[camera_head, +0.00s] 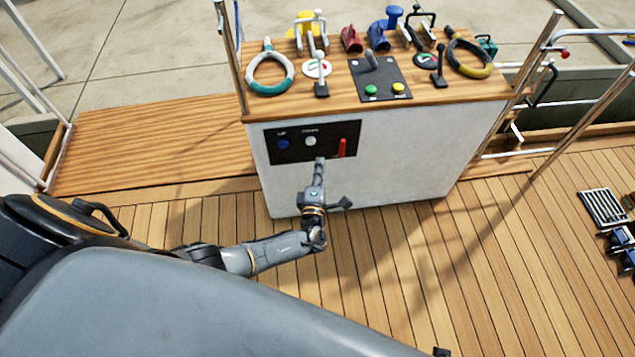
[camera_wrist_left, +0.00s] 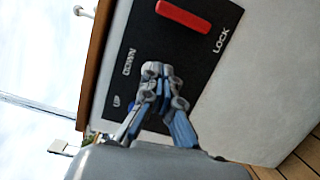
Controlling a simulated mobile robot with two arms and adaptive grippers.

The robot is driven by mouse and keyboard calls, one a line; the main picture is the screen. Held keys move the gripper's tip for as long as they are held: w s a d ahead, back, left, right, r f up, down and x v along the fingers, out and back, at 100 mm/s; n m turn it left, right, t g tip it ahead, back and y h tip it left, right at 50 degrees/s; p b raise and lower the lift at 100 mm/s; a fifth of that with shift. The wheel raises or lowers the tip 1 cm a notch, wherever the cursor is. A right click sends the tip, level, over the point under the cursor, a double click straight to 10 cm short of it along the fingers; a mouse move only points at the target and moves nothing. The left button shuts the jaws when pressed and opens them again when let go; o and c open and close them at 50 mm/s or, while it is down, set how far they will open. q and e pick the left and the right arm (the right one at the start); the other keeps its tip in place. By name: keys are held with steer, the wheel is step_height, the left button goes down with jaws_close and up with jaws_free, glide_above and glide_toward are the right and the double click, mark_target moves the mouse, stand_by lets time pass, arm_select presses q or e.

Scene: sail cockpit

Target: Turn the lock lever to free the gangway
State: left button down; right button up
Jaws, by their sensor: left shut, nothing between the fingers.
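The red lock lever (camera_head: 342,148) is on the right part of a black panel (camera_head: 292,153) on the white console's front. It points roughly up and down in the head view. In the left wrist view the red lever (camera_wrist_left: 186,17) lies beside the word LOCK on the black panel (camera_wrist_left: 150,38). My left gripper (camera_head: 319,163) is shut and empty, in front of the panel just left of the lever. In the left wrist view the fingertips (camera_wrist_left: 157,70) are together and appear apart from the lever. My right gripper is out of view. I cannot tell which part is the gangway.
The white console (camera_head: 400,160) has a wooden top with ropes, winch handles, levers and a button box (camera_head: 380,80). A blue knob (camera_head: 283,144) and a pale button (camera_head: 310,141) sit on the panel. A wooden platform (camera_head: 150,140) lies left. The deck (camera_head: 440,260) in front is mostly clear.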

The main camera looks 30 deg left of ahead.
arm_select(q)
steer(key=p+v, duration=0.1)
steer(key=v, duration=0.5)
steer(key=shift+r, duration=0.1)
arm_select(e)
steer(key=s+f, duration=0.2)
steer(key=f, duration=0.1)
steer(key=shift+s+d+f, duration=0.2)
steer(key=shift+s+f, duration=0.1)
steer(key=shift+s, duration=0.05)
